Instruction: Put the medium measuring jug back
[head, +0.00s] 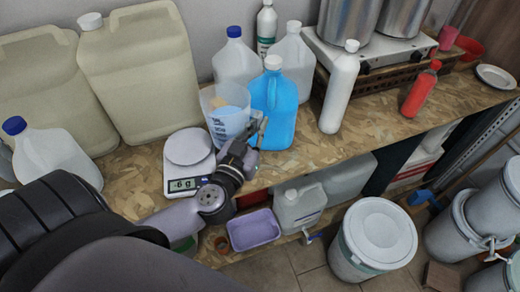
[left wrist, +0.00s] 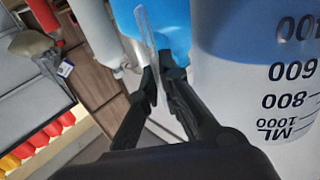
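The measuring jug (head: 226,112) is clear, with blue markings in the head view. It looks upright, between the scale and a blue detergent jug (head: 275,108). Its wall fills the right of the left wrist view (left wrist: 255,75), with dark markings up to 1000 ML reading upside down. My left gripper (head: 256,136) is at the jug's right side. In the wrist view its fingers (left wrist: 160,75) are close together, with a thin clear strip, apparently the jug's handle, between them. I cannot tell whether the jug's base touches the bench. My right gripper is not in view.
A scale (head: 188,165) with a lit display sits left of the jug. Large beige canisters (head: 140,65) and clear jugs (head: 237,60) stand behind. A white bottle (head: 340,88) and red bottle (head: 420,90) stand right, with bare wooden bench (head: 385,125) around them. A purple tub (head: 253,229) is below.

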